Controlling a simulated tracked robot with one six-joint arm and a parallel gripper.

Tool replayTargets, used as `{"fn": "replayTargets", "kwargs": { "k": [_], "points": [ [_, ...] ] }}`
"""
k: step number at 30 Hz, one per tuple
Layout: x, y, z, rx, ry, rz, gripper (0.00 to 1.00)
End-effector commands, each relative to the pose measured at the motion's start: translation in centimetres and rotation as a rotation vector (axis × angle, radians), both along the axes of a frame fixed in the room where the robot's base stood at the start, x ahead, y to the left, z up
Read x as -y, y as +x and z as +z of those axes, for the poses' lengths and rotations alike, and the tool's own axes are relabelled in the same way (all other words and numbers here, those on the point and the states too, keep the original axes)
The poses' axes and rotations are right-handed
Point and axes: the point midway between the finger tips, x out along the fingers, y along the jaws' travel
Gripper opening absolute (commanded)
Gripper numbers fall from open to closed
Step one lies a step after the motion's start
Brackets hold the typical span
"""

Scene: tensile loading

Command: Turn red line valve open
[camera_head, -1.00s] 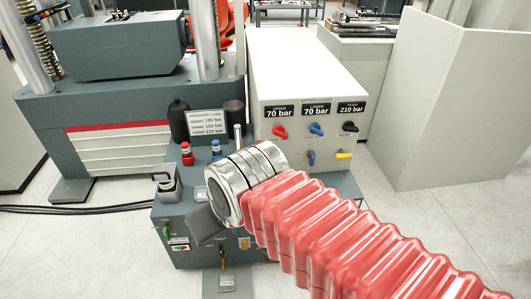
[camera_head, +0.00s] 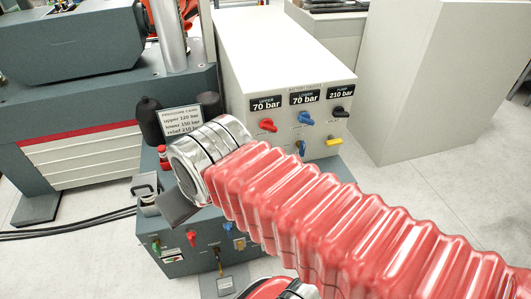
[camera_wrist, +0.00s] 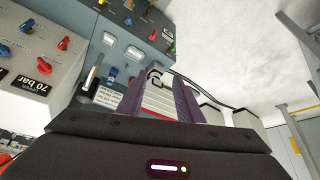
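The grey cabinet's front (camera_head: 205,262) carries a red handle (camera_head: 191,238), a blue handle (camera_head: 228,228) and a green one. A red knob (camera_head: 267,125) sits on the white box under the "UPPER 70 bar" display; it also shows in the wrist view (camera_wrist: 64,43). A red-capped fitting (camera_head: 163,155) stands on the cabinet top. No readable label names the red line valve. My gripper (camera_head: 175,212) hangs over the cabinet's front left part, partly hidden by my wrist. In the wrist view, the two dark fingers (camera_wrist: 158,100) are apart with nothing between them.
The white box (camera_head: 265,50) also bears blue, black and yellow knobs. A pressure card (camera_head: 181,120) stands behind the cabinet top, beside dark cylinders. The grey press (camera_head: 110,110) is at left, black hoses (camera_head: 70,228) lie on the floor.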

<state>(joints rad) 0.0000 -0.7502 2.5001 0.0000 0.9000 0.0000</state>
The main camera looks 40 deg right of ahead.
Motion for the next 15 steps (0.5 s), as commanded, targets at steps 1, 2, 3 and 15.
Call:
{"fn": "replayTargets", "kwargs": {
  "k": [1, 2, 3, 15],
  "points": [
    [0.0, 0.0, 0.0, 0.000, 0.000, 0.000, 0.33],
    [0.0, 0.0, 0.0, 0.000, 0.000, 0.000, 0.33],
    [0.0, 0.0, 0.0, 0.000, 0.000, 0.000, 0.33],
    [2.2, 3.7, -0.3, 0.042, -0.023, -0.036, 0.33]
  ]
}}
